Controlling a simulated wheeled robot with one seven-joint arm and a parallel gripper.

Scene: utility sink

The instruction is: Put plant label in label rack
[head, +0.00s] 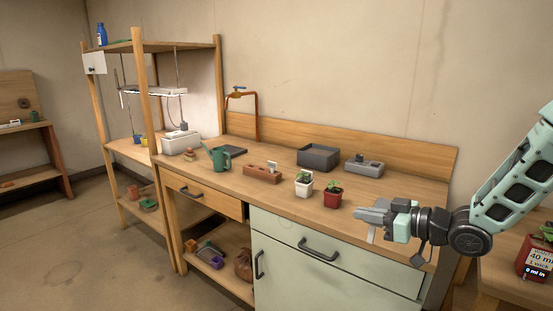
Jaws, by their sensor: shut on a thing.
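My gripper (368,214) is in the head view, at the right front of the wooden bench, with its fingers pointing left. It is shut on a pale, thin strip, which looks like the plant label (371,235) and hangs below the fingers near the bench's front edge. A brown slotted block (262,174), which may be the label rack, sits mid-bench with a small pale piece standing in it. A grey block (363,167) with a raised part sits at the back right; I cannot tell surely which of the two is the rack.
Potted plants in a white pot (303,188) and a red pot (332,196) stand between the brown block and my gripper. A shelf stands left.

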